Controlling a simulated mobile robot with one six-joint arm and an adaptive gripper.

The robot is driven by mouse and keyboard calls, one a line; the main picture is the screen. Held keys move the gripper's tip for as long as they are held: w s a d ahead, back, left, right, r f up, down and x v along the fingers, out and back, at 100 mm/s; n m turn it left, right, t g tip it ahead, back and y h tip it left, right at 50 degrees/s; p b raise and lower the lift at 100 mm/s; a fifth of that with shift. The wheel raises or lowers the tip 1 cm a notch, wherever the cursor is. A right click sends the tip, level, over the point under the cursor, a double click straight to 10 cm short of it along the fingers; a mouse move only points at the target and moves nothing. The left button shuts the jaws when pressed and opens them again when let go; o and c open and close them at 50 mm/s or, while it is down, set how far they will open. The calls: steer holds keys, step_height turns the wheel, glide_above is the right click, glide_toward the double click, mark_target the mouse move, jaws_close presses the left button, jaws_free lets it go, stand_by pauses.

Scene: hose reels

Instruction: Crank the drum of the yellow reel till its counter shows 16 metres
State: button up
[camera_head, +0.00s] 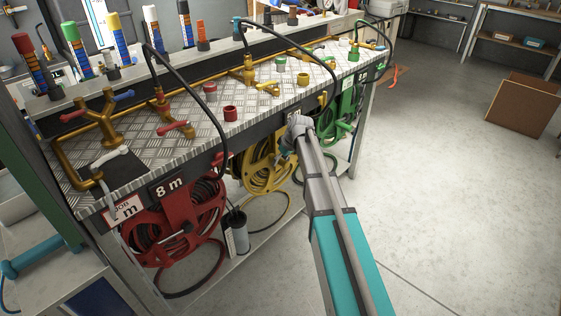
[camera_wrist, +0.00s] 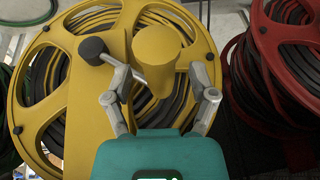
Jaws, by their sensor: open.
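The yellow reel (camera_head: 258,174) hangs under the bench, between the red and green reels, partly behind my arm. In the wrist view the yellow reel (camera_wrist: 30,88) fills the left and middle, with dark hose on its drum. A thick yellow cylinder (camera_wrist: 160,48) sticks out toward the camera. A grey rod with a dark knob (camera_wrist: 92,48) sits to its left. My gripper (camera_wrist: 160,78) is open, one finger on each side of the yellow cylinder; I cannot tell whether they touch it. I see no readable counter for the yellow reel.
The green reel (camera_head: 345,112) is farther along. Hoses loop over the bench's metal top (camera_head: 215,150). A grey canister (camera_head: 236,236) stands on the lower shelf.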

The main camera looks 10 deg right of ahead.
jaws_close()
stand_by(0.3)
steer(key=shift+s+d+f, duration=0.15)
